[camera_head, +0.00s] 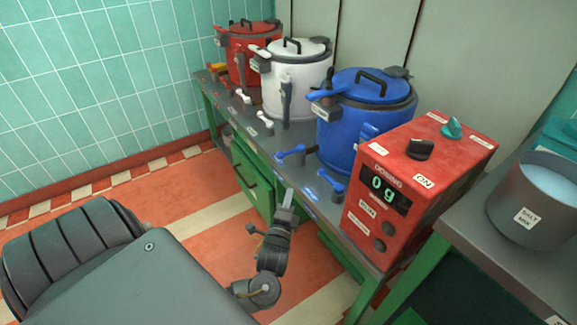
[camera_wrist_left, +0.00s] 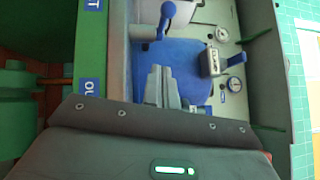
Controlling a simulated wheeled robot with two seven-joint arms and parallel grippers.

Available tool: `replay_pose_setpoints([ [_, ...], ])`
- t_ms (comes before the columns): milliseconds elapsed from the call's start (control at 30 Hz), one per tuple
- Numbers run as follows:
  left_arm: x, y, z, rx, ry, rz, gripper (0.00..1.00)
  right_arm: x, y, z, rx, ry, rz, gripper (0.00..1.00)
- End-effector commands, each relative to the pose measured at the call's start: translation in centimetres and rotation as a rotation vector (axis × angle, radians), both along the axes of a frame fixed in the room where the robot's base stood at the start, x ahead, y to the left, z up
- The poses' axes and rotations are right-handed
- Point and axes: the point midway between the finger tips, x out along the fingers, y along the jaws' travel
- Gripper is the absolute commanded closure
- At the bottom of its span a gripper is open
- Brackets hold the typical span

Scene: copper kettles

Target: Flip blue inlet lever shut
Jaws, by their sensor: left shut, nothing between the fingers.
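The blue kettle (camera_head: 362,115) stands on the grey bench. Two blue levers are at its front: a left one (camera_head: 291,154) lying sideways with its knob to the left, and a right one (camera_head: 331,184) near the red box. Their small blue labels are too small to read, so I cannot tell which is the inlet. My left gripper (camera_head: 288,196) is shut and empty at the bench's front edge, below and between the levers. In the left wrist view its fingers (camera_wrist_left: 161,84) are in front of blue kettle surface, and one blue lever (camera_wrist_left: 163,20) is above them, apart. My right gripper is not in view.
A red dosing box (camera_head: 415,180) reading 0 g stands right of the blue kettle. White (camera_head: 292,80) and red (camera_head: 247,50) kettles stand to the left. A grey pot (camera_head: 535,197) is at the right. Open floor lies left of the bench.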

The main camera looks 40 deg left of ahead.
Motion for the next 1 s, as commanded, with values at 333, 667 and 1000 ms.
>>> replay_pose_setpoints([
  [333, 1.7, 0.9, 0.2, 0.002, -0.001, 0.0, 1.0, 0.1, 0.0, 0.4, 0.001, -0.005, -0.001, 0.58],
  [667, 7.6, 4.0, 1.0, 0.002, -0.001, 0.0, 1.0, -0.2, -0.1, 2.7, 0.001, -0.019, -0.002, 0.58],
  [1000, 9.8, 7.7, 1.9, 0.0, 0.002, -0.001, 1.0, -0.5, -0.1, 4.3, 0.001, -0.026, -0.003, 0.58],
])
